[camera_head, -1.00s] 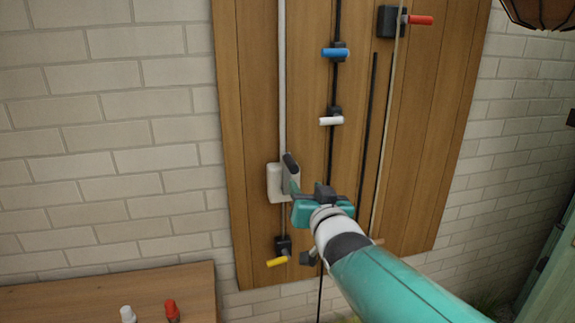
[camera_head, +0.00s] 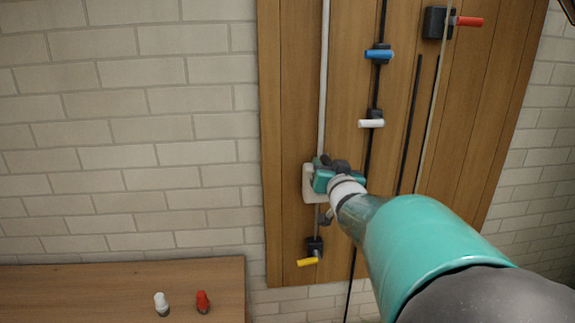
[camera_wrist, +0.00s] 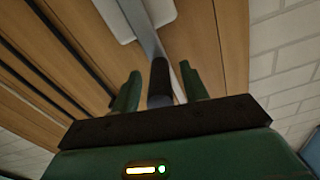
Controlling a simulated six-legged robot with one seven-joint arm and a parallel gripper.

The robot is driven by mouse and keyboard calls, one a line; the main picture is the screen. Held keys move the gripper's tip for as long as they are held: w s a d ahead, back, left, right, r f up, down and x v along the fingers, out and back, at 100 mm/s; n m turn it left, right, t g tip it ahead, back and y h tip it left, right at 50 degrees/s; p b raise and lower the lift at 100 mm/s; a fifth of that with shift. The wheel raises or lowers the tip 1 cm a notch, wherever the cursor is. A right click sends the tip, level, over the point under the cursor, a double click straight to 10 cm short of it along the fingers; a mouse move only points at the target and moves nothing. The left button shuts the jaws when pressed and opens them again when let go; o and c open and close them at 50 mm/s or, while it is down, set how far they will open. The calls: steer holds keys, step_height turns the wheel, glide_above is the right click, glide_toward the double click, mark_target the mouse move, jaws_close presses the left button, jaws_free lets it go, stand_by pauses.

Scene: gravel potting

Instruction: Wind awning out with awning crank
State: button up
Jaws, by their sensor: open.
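A white box (camera_head: 308,184) is fixed to the wooden board at the foot of a pale vertical rod (camera_head: 324,90). In the wrist view the white box (camera_wrist: 118,18) bears a crank with a flat grey arm (camera_wrist: 142,28) and a dark grip (camera_wrist: 160,82). My gripper (camera_head: 325,172) is at the box and hides most of the crank in the head view. In the wrist view my gripper (camera_wrist: 160,72) is open. Its two green fingers stand on either side of the dark grip, with narrow gaps seeming to show. Whether either finger touches it is unclear.
The wooden board (camera_head: 290,235) also carries a red handle (camera_head: 468,21), a blue handle (camera_head: 379,54), a white handle (camera_head: 371,123) and a yellow handle (camera_head: 308,262). A bench (camera_head: 90,290) at lower left holds a white-topped item (camera_head: 161,303) and a red-topped item (camera_head: 203,301).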

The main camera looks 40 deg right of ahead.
steer(key=shift+w+d, duration=0.15)
steer(key=shift+w, duration=0.1)
jaws_close()
